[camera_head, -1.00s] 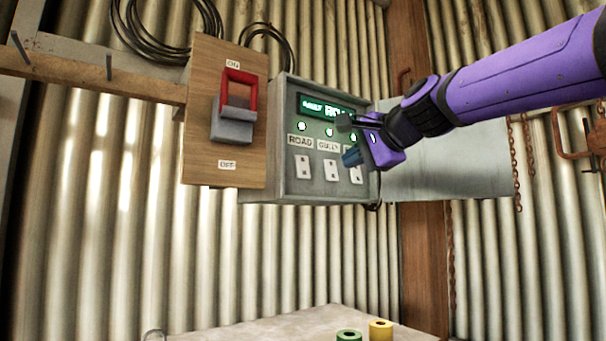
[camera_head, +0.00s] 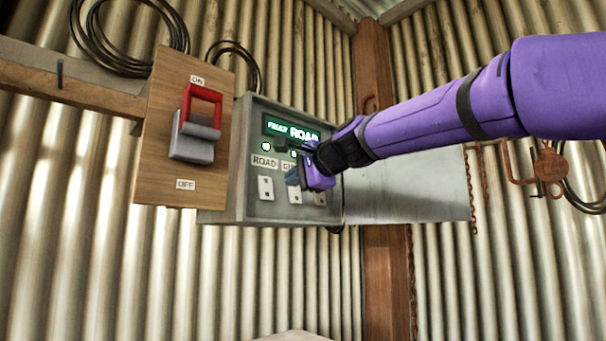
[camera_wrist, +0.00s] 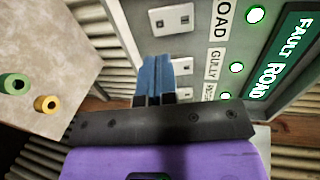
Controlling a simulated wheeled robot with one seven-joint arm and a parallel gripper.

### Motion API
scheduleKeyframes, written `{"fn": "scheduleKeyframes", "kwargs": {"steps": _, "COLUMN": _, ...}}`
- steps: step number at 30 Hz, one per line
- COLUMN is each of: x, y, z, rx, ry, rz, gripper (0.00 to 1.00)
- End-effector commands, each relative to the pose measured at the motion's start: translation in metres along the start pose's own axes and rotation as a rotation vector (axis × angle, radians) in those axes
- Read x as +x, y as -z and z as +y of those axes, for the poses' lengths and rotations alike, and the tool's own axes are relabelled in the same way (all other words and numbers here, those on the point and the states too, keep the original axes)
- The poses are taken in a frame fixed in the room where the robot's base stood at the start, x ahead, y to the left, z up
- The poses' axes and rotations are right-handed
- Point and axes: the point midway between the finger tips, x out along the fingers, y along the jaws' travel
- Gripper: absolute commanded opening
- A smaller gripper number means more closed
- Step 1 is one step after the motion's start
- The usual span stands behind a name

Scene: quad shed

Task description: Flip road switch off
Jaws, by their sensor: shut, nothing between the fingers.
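A grey control box (camera_head: 238,160) hangs on the corrugated wall. Its lit display (camera_head: 288,130) reads FAULT ROAD. The ROAD label (camera_head: 265,161) sits under a lit lamp, with the white ROAD switch (camera_head: 265,188) below it. The ROAD switch also shows in the wrist view (camera_wrist: 172,18), ahead of my fingers; whether it is on or off is too small to tell. My gripper (camera_head: 291,175) is shut and empty, its blue fingertips (camera_wrist: 158,60) in front of the box, right of the ROAD switch. It partly hides the GULLY label and the right-hand labels; contact cannot be told.
Left of the box, a wooden board (camera_head: 160,150) carries a large red-handled switch (camera_head: 203,100) between ON and OFF labels. The box's open door (camera_head: 410,185) extends right. A table (camera_wrist: 60,50) with green and yellow rolls lies below.

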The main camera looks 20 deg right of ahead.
Motion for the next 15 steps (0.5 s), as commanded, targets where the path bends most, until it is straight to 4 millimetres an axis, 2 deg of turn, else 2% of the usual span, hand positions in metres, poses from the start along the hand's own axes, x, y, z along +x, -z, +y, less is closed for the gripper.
{"fn": "scheduleKeyframes", "kwargs": {"steps": 3, "x": 0.025, "y": -0.001, "z": 0.001, "rx": 0.000, "ry": -0.002, "rz": -0.002, "gripper": 0.00}}
{"fn": "scheduleKeyframes", "kwargs": {"steps": 9, "x": 0.059, "y": 0.000, "z": 0.001, "rx": 0.000, "ry": -0.002, "rz": -0.001, "gripper": 0.00}}
{"fn": "scheduleKeyframes", "kwargs": {"steps": 15, "x": 0.079, "y": 0.000, "z": 0.000, "rx": 0.000, "ry": 0.000, "rz": -0.001, "gripper": 0.00}}
